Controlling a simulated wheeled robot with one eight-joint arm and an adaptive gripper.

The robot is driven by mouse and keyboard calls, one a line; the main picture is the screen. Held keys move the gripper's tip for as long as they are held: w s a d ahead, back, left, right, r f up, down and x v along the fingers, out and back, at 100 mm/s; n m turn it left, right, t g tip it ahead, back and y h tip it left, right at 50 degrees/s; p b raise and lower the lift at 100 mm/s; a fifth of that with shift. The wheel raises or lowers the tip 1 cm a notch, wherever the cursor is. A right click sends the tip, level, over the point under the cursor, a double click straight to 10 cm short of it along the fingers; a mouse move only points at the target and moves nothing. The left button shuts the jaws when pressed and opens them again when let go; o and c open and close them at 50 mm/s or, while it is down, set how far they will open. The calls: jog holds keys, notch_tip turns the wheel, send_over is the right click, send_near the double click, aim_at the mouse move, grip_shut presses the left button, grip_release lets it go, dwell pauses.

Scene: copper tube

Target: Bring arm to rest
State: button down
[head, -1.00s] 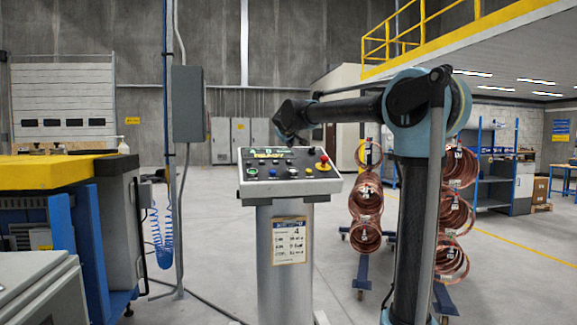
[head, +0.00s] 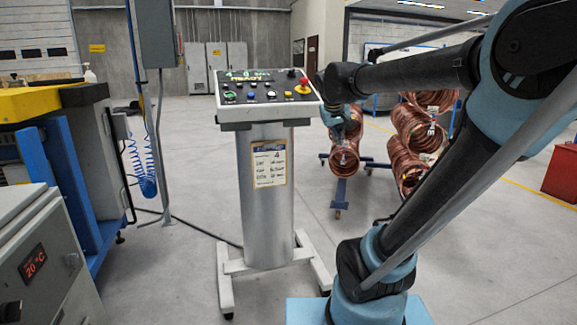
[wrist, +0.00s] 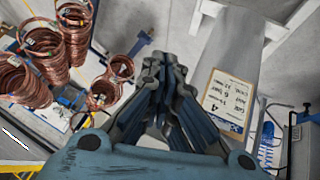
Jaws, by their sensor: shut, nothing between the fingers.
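My arm (head: 420,68) reaches from the right of the head view, bent at a large elbow joint, with its forearm running left. Its wrist end is just right of the control console (head: 265,92), beside the panel's right edge; whether they touch cannot be told. In the wrist view my gripper (wrist: 164,62) is shut and empty, its blue-grey fingers drawn together. The console's post with a label sheet (wrist: 228,100) is right of the fingers there. In the head view the fingers are small and hard to make out.
Racks of copper tube coils (head: 412,135) stand behind my arm; coils (wrist: 75,30) also show at left in the wrist view. A blue and yellow workbench (head: 60,100) and a grey cabinet (head: 45,255) are at left. Open floor lies between bench and console.

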jog(key=s+d+f+m+g+y, duration=0.2)
jog(key=s+f+g, duration=0.3)
jog(key=s+f, duration=1.8)
jog(key=shift+s+d+f, duration=0.15)
jog(key=shift+s+f, duration=0.15)
jog(key=shift+s, duration=0.9)
